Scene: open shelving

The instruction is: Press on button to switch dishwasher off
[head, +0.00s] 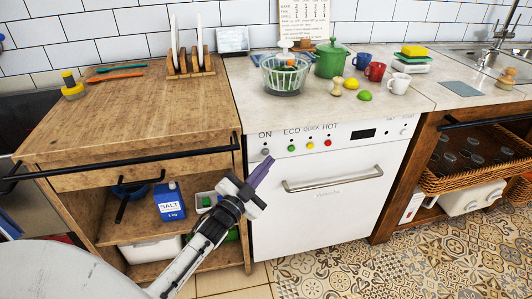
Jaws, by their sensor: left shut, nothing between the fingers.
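A white dishwasher (333,205) stands under the counter with a silver bar handle on its closed door. Its front panel has a grey button (265,151) under the word ON. Green, yellow and red buttons sit to the right under ECO, QUICK and HOT. My left gripper (267,160) reaches up from the lower left. Its purple fingers are shut and empty, with the tips just below the ON button. I cannot tell whether they touch it. My right gripper is not in view.
A wooden cabinet (150,116) with a black rail (125,159) stands to the left. A blue salt box (170,202) is on its shelf. A glass bowl (284,76), a green pot (331,60) and mugs stand on the counter above. Open floor lies in front.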

